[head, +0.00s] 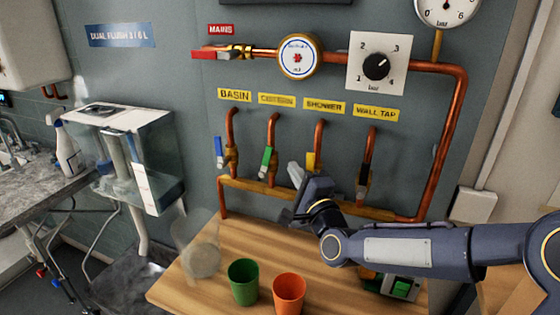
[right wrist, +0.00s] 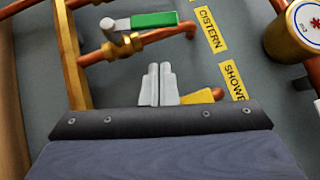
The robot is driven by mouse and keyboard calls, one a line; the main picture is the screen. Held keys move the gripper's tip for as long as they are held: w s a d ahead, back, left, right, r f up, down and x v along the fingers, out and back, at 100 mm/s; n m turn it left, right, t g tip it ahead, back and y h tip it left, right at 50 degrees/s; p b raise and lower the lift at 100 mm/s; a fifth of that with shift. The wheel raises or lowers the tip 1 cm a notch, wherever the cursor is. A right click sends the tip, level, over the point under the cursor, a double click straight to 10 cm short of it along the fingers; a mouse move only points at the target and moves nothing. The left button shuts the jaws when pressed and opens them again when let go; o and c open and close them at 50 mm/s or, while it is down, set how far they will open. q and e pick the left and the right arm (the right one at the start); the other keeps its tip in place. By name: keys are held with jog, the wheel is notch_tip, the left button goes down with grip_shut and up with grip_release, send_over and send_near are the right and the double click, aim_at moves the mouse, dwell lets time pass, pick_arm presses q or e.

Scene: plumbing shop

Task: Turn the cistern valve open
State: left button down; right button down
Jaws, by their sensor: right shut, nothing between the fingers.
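The cistern valve (head: 271,165) is on the second copper pipe from the left, below the yellow CISTERN label (head: 276,100). Its green handle (head: 266,162) hangs roughly along the pipe, a little to its left. The handle also shows at the top of the right wrist view (right wrist: 154,19). My right gripper (head: 296,174) is shut and empty, just right of the cistern valve and apart from its handle. In the right wrist view its two pale fingertips (right wrist: 157,84) are together, beside the yellow shower handle (right wrist: 204,96). My left gripper is not in view.
The blue basin handle (head: 219,152) hangs to the left; the black wall tap handle (head: 363,180) is to the right. A wooden bench (head: 215,290) below holds a green cup (head: 243,283) and an orange cup (head: 289,294). A glass-sided cistern (head: 155,165) stands left.

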aim_at(270, 157)
jog(key=shift+w+a+r+p, duration=0.15)
jog(key=shift+w+a, duration=0.1)
jog(key=shift+a, duration=0.35)
jog(key=shift+w+a+r+p, duration=0.2)
jog(key=shift+w+a, duration=0.05)
jog(key=shift+a, duration=0.35)
jog(key=shift+w+a+r+p, duration=0.15)
jog(key=shift+w+a, duration=0.1)
jog(key=shift+a, duration=0.35)
jog(key=shift+w+a+r+n+g+p, duration=0.25)
jog(key=shift+a+r+n+g+p, duration=0.2)
jog(key=shift+a+n+g+p, duration=0.25)
jog(key=shift+f, duration=0.1)
